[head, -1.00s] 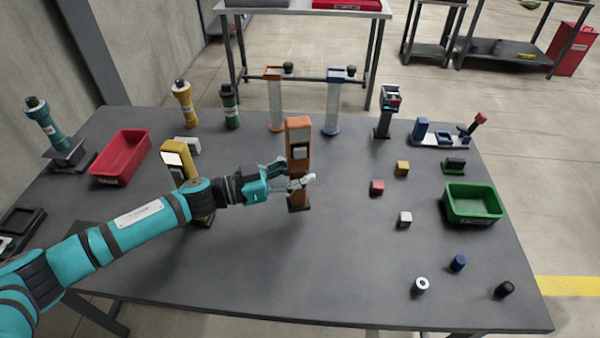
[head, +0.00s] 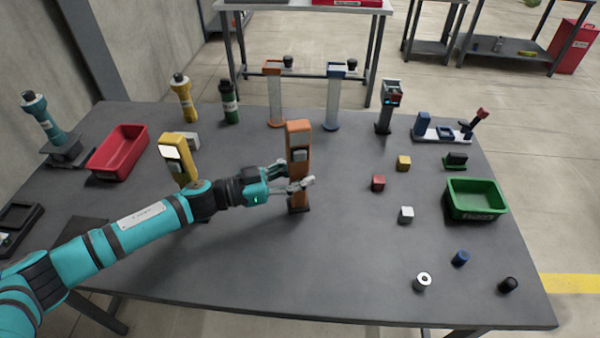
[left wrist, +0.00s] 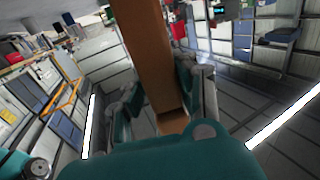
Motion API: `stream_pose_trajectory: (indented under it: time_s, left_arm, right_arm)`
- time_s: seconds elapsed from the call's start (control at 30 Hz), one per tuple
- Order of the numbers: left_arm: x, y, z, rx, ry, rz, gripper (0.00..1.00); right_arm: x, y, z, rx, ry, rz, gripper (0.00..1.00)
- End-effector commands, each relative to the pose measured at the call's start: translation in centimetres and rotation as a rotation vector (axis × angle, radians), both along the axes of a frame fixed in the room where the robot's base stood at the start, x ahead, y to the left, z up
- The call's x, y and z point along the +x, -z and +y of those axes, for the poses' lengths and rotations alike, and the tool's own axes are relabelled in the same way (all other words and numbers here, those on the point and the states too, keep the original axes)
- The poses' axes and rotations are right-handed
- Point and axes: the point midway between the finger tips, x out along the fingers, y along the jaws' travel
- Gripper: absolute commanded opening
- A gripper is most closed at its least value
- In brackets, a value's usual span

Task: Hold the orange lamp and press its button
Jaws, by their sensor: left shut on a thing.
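The orange lamp (head: 299,138) stands upright near the middle of the grey table, with a small pale panel on its front near the top. My left gripper (head: 298,180) comes in from the left and is shut on the lamp's lower post. In the left wrist view the lamp's post (left wrist: 155,55) runs between the two fingers of my left gripper (left wrist: 168,100). The lamp's button cannot be clearly made out. My right gripper is not in view.
A yellow lamp (head: 174,152) with a bright panel stands behind my left forearm. A red bin (head: 118,152) is at left, a green bin (head: 476,200) at right. Small red (head: 378,183), yellow (head: 403,163) and white (head: 406,214) blocks lie right of the lamp. The front middle is clear.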

Motion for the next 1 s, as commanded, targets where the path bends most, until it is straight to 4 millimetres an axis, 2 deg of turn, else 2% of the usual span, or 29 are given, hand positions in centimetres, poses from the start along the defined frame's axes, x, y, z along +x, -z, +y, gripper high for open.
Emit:
stream_pose_trajectory:
  time_s: [0.7, 1.0]
  left_arm:
    - [0.0, 2.2, 0.0, -0.002, 0.0, -0.001, 0.0]
    - [0.0, 2.3, 0.0, -0.001, 0.001, 0.0, 0.0]
  right_arm:
    - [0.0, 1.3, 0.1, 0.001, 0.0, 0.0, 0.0]
    - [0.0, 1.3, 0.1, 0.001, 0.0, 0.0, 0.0]
